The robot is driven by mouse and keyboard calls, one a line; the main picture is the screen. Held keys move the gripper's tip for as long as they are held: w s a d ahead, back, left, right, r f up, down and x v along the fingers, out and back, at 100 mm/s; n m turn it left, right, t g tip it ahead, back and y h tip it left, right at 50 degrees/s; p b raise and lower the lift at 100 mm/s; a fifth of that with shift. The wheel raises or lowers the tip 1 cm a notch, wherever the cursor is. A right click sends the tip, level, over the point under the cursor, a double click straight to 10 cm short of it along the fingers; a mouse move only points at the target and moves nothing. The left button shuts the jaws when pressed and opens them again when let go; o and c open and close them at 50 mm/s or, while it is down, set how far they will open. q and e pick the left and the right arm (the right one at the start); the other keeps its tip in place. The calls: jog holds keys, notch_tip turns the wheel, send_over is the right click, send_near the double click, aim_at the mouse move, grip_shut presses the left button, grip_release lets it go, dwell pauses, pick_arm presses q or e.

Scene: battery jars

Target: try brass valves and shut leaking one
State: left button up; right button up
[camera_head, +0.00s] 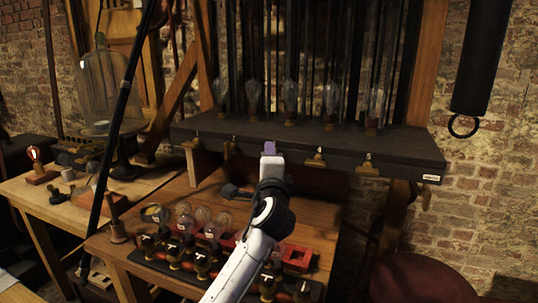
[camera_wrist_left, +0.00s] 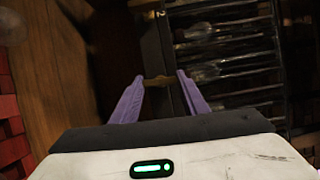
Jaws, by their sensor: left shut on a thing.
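A dark shelf (camera_head: 409,149) carries several brass valves along its front edge. Two valves, the far-left one (camera_head: 192,144) and its neighbour (camera_head: 228,149), show left of my left gripper (camera_head: 268,148). Two more, one (camera_head: 316,160) and the far-right one (camera_head: 368,166), show to its right. My left gripper is at the shelf edge, at the middle valve. In the left wrist view its purple fingers (camera_wrist_left: 158,84) are shut on this brass valve (camera_wrist_left: 157,80), one on each side. The head view hides that valve. My right gripper is in neither view.
Glass bulbs, such as one (camera_head: 290,95), stand in a row on the shelf among dark vertical rods. Below, a wooden table (camera_head: 170,207) holds a dark rack of bulbs (camera_head: 150,252). A glass dome (camera_head: 103,88) stands at left. A dark red round seat (camera_head: 420,280) is lower right.

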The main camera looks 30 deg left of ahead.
pick_arm(q)
jog(key=shift+n, duration=0.4)
jog(key=o, duration=1.1)
jog(key=shift+c, duration=0.2)
jog(key=v, duration=1)
jog(key=shift+b, duration=0.35)
jog(key=shift+s+d, duration=0.1)
jog(key=shift+s, duration=0.15)
